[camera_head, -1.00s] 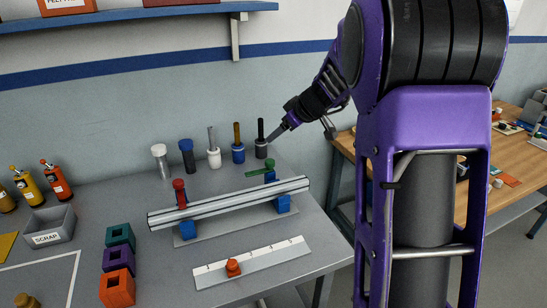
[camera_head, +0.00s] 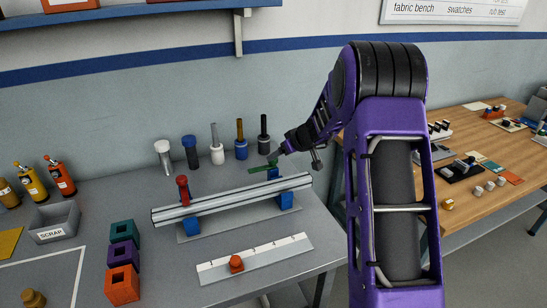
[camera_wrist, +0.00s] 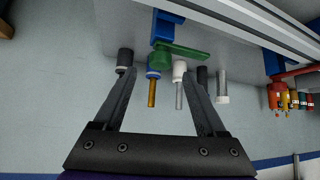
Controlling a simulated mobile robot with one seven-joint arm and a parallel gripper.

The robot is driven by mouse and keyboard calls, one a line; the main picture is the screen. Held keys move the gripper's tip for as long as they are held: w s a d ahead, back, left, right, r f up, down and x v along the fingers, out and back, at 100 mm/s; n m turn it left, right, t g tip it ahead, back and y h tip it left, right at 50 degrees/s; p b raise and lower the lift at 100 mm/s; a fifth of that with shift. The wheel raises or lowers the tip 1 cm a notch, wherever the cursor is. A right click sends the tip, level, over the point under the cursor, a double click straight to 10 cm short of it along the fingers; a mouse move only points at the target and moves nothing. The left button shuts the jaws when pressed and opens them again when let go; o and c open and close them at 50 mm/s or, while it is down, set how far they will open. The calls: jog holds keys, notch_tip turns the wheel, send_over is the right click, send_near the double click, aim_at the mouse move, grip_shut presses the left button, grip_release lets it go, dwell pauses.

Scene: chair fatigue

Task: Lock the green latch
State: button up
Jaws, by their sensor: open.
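The green latch (camera_head: 261,169) is a flat lever at the top of the right blue post (camera_head: 273,173), pointing left behind the metal bar (camera_head: 220,203) in the head view. In the wrist view the green latch (camera_wrist: 184,53) lies just beyond my fingertips, its arm reaching right from a round hub on the blue post (camera_wrist: 164,25). My gripper (camera_wrist: 166,72) is open, with nothing between the fingers but the view of the bench. In the head view my gripper (camera_head: 274,157) is right beside the latch; whether it touches is unclear.
A red latch (camera_head: 183,188) stands upright at the bar's left end. Several capped tools (camera_head: 217,147) stand in a row behind the bar, close to my gripper. A ruler plate (camera_head: 255,259) with an orange knob lies in front. Colored blocks (camera_head: 122,284) stand at left.

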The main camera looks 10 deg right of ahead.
jog(key=x, duration=0.5)
jog(key=shift+w+a+f+p, duration=0.1)
jog(key=shift+w+f+p, duration=0.1)
jog(key=shift+w+p, duration=0.15)
jog(key=shift+s, duration=0.1)
grip_shut()
dwell(1.1)
